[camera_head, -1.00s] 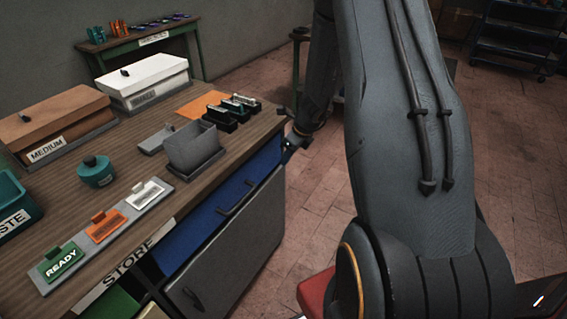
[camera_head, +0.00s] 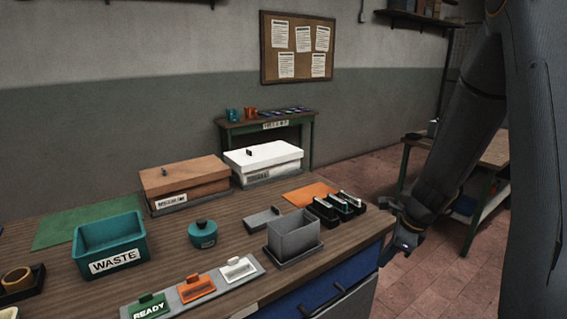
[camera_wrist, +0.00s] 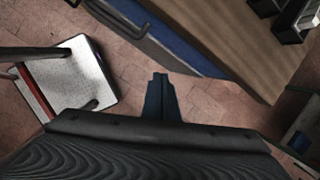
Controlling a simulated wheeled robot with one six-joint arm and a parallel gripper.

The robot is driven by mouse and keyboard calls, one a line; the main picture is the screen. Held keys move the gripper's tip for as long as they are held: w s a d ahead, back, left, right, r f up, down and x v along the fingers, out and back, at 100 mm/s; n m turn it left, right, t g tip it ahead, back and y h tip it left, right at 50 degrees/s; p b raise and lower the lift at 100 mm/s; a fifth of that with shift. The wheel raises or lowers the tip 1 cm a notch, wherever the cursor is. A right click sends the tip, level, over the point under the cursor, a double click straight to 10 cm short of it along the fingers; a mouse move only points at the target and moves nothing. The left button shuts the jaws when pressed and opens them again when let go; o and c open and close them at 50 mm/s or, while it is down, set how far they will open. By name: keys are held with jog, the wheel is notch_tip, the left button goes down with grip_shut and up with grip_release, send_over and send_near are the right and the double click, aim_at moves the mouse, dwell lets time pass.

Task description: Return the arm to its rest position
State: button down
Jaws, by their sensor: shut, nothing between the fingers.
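My gripper (camera_head: 398,246) hangs beside the right edge of the wooden bench (camera_head: 160,222) in the head view, at about the height of its top and apart from the things on it. My dark arm comes down to it from the upper right. In the wrist view my gripper (camera_wrist: 160,80) is shut with its fingers together and nothing between them. Below it there is tiled floor, and the bench edge shows at the upper right.
The bench holds a teal WASTE bin (camera_head: 110,244), a brown box (camera_head: 185,180), a white box (camera_head: 263,160), a grey open container (camera_head: 293,235) and black holders (camera_head: 338,205). A blue drawer (camera_head: 330,284) is below the bench top. Tiled floor (camera_head: 345,185) is open behind the bench's right end.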

jog(key=s+a+r+n+h, duration=0.1)
jog(key=s+a+r+n, duration=0.2)
jog(key=n, duration=0.9)
jog(key=s+a+r+n+g+h, duration=0.1)
jog(key=s+a+r+n, duration=0.3)
jog(key=s+a+n, duration=0.4)
jog(key=s+n, duration=0.4)
jog(key=s, duration=0.2)
jog(key=shift+s+a, duration=0.15)
jog(key=shift+a, duration=0.2)
jog(key=shift+r, duration=0.1)
